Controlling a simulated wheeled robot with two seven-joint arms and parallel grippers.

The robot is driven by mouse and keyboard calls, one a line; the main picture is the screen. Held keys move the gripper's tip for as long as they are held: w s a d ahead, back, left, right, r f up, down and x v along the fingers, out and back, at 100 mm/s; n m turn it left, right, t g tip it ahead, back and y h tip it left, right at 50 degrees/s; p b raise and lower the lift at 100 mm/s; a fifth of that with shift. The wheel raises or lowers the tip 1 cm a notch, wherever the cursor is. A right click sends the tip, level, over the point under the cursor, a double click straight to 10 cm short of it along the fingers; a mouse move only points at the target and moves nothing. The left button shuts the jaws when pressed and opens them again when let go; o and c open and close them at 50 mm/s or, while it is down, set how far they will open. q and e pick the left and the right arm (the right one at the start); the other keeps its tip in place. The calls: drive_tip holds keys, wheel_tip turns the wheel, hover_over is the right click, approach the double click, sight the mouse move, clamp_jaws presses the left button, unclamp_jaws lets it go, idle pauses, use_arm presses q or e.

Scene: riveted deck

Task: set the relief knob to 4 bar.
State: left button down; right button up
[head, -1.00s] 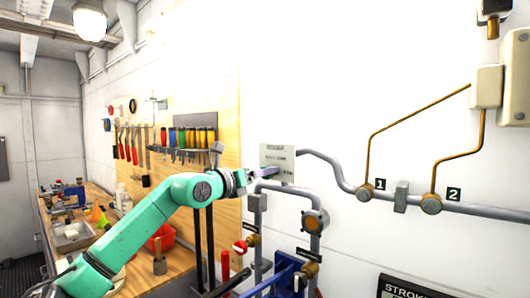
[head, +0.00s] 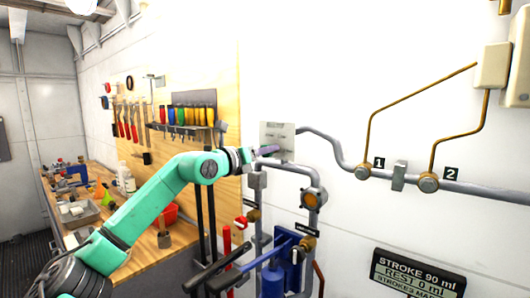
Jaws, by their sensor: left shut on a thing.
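My left gripper (head: 262,152) is at the end of the teal arm that comes in from the left. It is shut at the lower left of a pale grey plate (head: 278,133) on the white wall, where the grey pipe begins. The relief knob is hidden behind the fingers, which appear closed on it. Its setting and the plate's small print cannot be read. My right gripper is not in view.
Below are a red-handled valve (head: 241,220), a round brass-coloured fitting (head: 310,199) and a blue pump (head: 273,279) with dark lever handles. A black display (head: 418,273) reads "STROKE 90 ml, REST 0 ml". A cluttered workbench (head: 135,222) stands at left.

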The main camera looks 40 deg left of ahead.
use_arm(q)
drive_tip(key=n, duration=0.9)
drive_tip(key=shift+a, duration=0.1)
drive_tip(key=n, duration=0.4)
drive_tip(key=shift+n, duration=2.1)
drive_tip(key=shift+f, duration=0.1)
drive_tip(key=shift+c, duration=1.9)
unclamp_jaws()
drive_tip(key=shift+s+b, duration=0.1)
drive_tip(key=shift+b, duration=0.2)
